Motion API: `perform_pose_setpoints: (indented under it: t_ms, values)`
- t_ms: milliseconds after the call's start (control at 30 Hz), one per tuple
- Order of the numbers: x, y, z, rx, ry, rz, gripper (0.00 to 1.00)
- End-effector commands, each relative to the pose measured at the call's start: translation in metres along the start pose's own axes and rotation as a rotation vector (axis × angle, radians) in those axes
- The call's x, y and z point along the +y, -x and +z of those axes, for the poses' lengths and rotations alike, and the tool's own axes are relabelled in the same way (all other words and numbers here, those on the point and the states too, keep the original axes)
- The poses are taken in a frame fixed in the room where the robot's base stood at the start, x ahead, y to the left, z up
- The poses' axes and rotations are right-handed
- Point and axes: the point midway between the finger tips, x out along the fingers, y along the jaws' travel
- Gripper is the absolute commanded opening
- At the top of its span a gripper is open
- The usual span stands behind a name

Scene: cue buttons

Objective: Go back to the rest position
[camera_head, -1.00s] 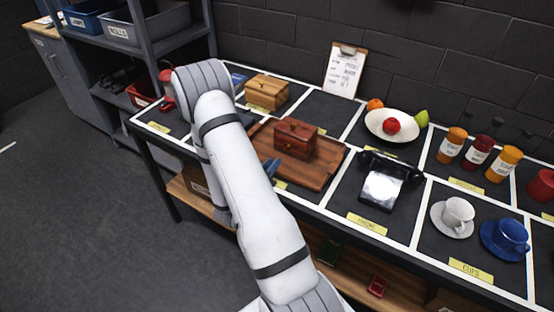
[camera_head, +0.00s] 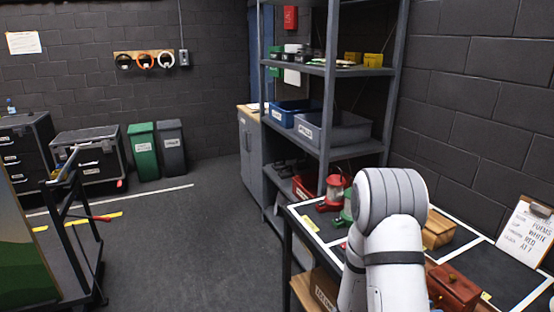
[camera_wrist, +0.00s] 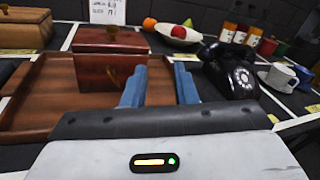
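My gripper (camera_wrist: 159,84) shows in the wrist view as two blue fingers held well apart. Nothing is between them. It hovers by a dark red wooden box (camera_wrist: 110,52), which sits on a brown wooden tray (camera_wrist: 40,100). The red box also shows in the head view (camera_head: 452,288) at the lower right. In the head view my arm reaches over the table and the fingers are out of sight.
A black telephone (camera_wrist: 228,72) stands right of the fingers, with cups (camera_wrist: 278,77) beyond. The table (camera_head: 312,226) also holds a wooden box (camera_head: 437,229), a clipboard (camera_head: 527,232) and a red lantern (camera_head: 336,188). Shelves (camera_head: 327,105) stand behind; open floor lies left.

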Motion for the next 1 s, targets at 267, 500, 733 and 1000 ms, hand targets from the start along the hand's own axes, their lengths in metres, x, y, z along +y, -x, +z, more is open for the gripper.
perform_pose_setpoints:
  t_ms: [267,500,733,1000]
  values:
    - [-0.084,0.033,0.038,0.302,-0.459,-0.326,0.25]
    - [-0.125,0.090,0.043,0.625,-0.879,-0.551,0.25]
    - [-0.138,0.160,0.055,0.990,-1.273,-0.732,0.25]
    - [-0.138,0.229,0.088,1.390,-1.605,-0.891,0.25]
